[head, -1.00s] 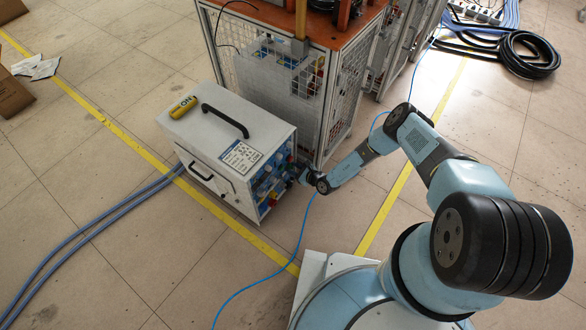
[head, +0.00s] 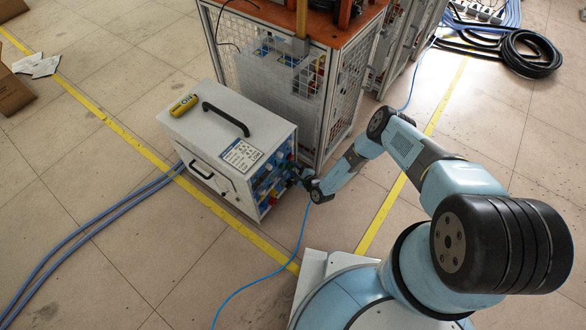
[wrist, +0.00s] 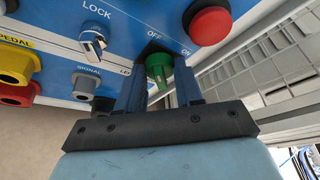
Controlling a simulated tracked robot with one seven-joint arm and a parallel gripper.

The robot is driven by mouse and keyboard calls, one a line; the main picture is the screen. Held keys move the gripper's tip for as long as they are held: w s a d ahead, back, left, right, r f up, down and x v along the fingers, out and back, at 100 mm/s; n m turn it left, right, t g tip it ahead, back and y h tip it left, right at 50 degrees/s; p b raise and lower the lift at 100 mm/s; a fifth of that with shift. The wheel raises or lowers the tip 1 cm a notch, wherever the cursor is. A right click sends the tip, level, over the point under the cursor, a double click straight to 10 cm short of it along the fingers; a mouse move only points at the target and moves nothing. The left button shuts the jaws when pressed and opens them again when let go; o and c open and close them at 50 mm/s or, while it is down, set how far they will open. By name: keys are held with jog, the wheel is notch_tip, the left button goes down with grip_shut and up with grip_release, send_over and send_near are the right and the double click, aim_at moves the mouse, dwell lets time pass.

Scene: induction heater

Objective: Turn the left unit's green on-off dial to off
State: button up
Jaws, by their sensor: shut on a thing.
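The white left unit (head: 205,125) stands on the floor in the head view, with a blue control panel on its right side. The green on-off dial (wrist: 159,66) shows in the wrist view on the blue panel, below the OFF and ON labels. My gripper (wrist: 159,82) has one dark blue finger on each side of the dial and is shut on it. The direction the dial points is hard to read. In the head view my gripper (head: 295,171) is at the panel, and the dial cannot be made out there.
Close to the dial are a red button (wrist: 210,26), a LOCK key switch (wrist: 92,42) and a grey signal socket (wrist: 86,87). Yellow and red sockets sit at the left. A mesh-sided cabinet (head: 338,100) stands close behind the unit. A thin blue cable (head: 270,278) crosses the floor.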

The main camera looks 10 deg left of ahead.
jog(key=shift+w+r, duration=0.15)
jog(key=shift+w, duration=0.2)
jog(key=o, duration=1)
jog(key=shift+s, duration=0.15)
jog(key=shift+o, duration=0.2)
jog(key=shift+s, duration=0.1)
jog(key=v, duration=1.3)
jog(key=shift+s+d, duration=0.25)
